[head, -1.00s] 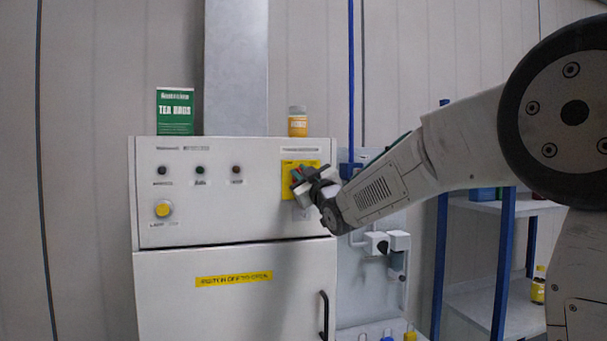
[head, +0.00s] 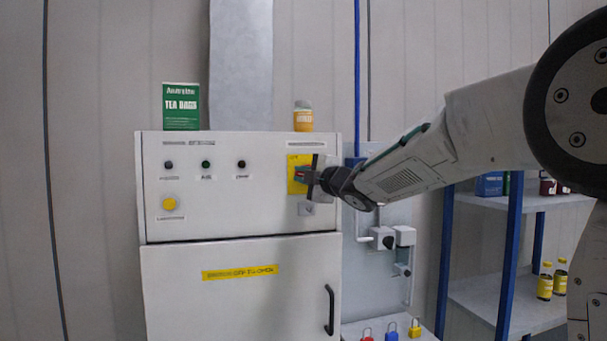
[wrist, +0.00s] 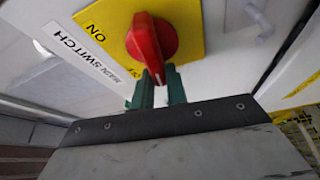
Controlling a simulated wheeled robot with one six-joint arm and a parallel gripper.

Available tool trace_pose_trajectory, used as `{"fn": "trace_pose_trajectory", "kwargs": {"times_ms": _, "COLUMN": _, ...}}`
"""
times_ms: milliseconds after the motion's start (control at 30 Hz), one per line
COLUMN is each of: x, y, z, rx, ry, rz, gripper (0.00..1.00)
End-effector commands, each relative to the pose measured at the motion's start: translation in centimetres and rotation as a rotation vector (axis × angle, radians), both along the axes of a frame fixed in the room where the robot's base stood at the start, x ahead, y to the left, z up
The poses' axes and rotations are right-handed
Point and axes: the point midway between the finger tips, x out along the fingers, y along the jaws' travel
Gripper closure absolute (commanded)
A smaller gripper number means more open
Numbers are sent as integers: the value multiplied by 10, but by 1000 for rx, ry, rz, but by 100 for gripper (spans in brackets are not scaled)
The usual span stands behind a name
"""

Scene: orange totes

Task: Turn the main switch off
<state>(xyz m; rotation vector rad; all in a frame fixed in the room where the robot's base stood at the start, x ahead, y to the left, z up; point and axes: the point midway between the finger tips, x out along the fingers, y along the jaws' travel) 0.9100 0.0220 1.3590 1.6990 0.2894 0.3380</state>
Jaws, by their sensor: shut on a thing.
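The main switch is a red rotary knob (wrist: 150,38) on a yellow plate (wrist: 187,22), beside a white "MAIN SWITCH" label (wrist: 88,52). "ON" is printed on the plate left of the knob; other lettering near the fingers is partly hidden. In the head view the yellow plate (head: 293,186) is at the upper right of the cabinet front, with the knob mostly hidden by my gripper (head: 301,174). In the wrist view my gripper's green fingers (wrist: 158,86) are shut on the knob's near end, one on each side. The knob's grip bar points towards my gripper.
The white cabinet (head: 240,193) has small knobs, a yellow button (head: 169,204) and a black door handle (head: 330,310). A green tea box (head: 181,106) and an orange-labelled jar (head: 303,117) stand on top. Shelves (head: 500,199) and padlocks (head: 391,333) are to the right.

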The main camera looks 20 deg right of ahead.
Motion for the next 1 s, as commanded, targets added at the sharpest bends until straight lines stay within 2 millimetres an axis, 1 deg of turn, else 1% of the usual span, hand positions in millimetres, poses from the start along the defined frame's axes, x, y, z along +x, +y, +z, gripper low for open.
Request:
{"fn": "trace_pose_trajectory", "kwargs": {"times_ms": 200, "x": 0, "y": 1, "z": -4, "rx": -105, "ry": 2, "rz": 0, "gripper": 100}}
{"fn": "trace_pose_trajectory", "kwargs": {"times_ms": 400, "x": 0, "y": 1, "z": -5, "rx": -155, "ry": 1, "rz": 2, "gripper": 100}}
{"fn": "trace_pose_trajectory", "kwargs": {"times_ms": 900, "x": 0, "y": 1, "z": -6, "rx": -170, "ry": 3, "rz": 1, "gripper": 100}}
{"fn": "trace_pose_trajectory", "kwargs": {"times_ms": 933, "x": 0, "y": 1, "z": -6, "rx": -170, "ry": 3, "rz": 1, "gripper": 77}}
{"fn": "trace_pose_trajectory", "kwargs": {"times_ms": 967, "x": 0, "y": 1, "z": -6, "rx": -170, "ry": 3, "rz": 1, "gripper": 69}}
{"fn": "trace_pose_trajectory", "kwargs": {"times_ms": 1000, "x": 0, "y": 1, "z": -6, "rx": -170, "ry": 2, "rz": 1, "gripper": 64}}
